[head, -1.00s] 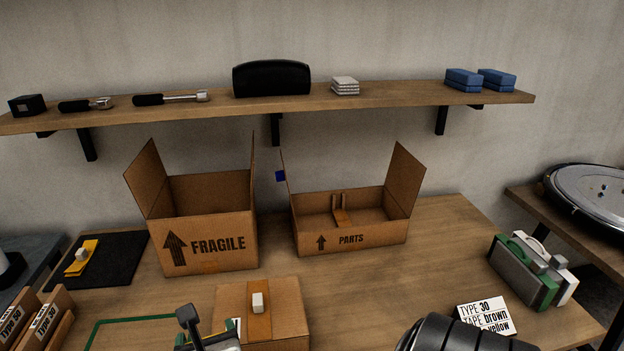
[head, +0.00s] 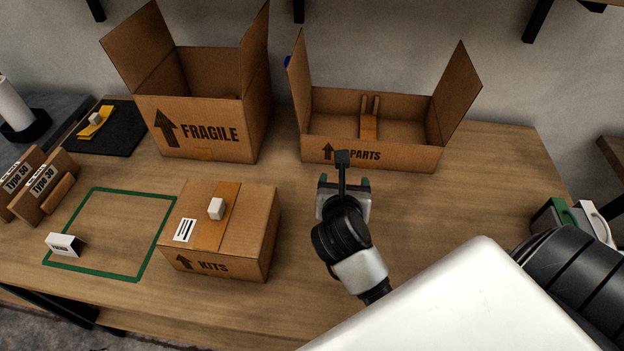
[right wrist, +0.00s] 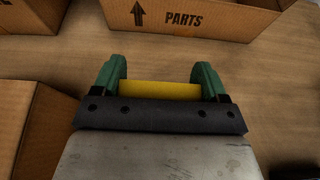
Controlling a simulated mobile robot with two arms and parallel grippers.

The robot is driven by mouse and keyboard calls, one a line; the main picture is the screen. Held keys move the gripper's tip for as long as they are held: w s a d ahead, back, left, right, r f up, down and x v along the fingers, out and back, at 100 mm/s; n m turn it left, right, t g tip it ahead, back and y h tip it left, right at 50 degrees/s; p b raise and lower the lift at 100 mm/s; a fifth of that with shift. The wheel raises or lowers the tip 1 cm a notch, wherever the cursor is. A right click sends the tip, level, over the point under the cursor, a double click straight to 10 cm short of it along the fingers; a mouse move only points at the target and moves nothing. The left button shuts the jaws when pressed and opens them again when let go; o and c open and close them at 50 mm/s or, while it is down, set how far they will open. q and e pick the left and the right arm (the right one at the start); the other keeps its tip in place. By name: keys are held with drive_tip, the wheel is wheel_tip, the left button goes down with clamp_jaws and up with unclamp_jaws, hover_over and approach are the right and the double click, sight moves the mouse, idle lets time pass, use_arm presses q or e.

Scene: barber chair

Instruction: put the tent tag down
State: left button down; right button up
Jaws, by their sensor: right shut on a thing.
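My right gripper (head: 344,184) is over the table, right of the KITS box and in front of the PARTS box. In the right wrist view its green fingers (right wrist: 160,82) are shut on a yellow piece (right wrist: 160,90), seen as a flat strip between them. I cannot tell from its visible edge whether it is the tent tag. The head view does not show the yellow piece clearly. A small white tent-shaped tag (head: 62,244) with dark print stands at the front left of a green outlined rectangle (head: 134,279). My left gripper is not in view.
The KITS box (head: 258,235), with a white block (head: 216,208) on top, stands left of my right gripper. The open FRAGILE box (head: 200,145) and PARTS box (head: 400,157) stand behind. Bare table lies right of the gripper. Green and white cases (head: 560,215) are at the right edge.

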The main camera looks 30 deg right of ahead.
hover_over(310, 194)
wheel_tip(310, 194, down, 6)
drive_tip(key=shift+f+b, duration=0.15)
drive_tip(key=shift+b, duration=0.3)
wheel_tip(310, 194, down, 4)
drive_tip(key=shift+f, duration=0.1)
use_arm(q)
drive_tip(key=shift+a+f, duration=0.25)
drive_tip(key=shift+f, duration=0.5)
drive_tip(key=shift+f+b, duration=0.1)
drive_tip(key=shift+b, duration=0.25)
use_arm(e)
drive_tip(key=shift+f, duration=0.15)
drive_tip(key=o, duration=0.6)
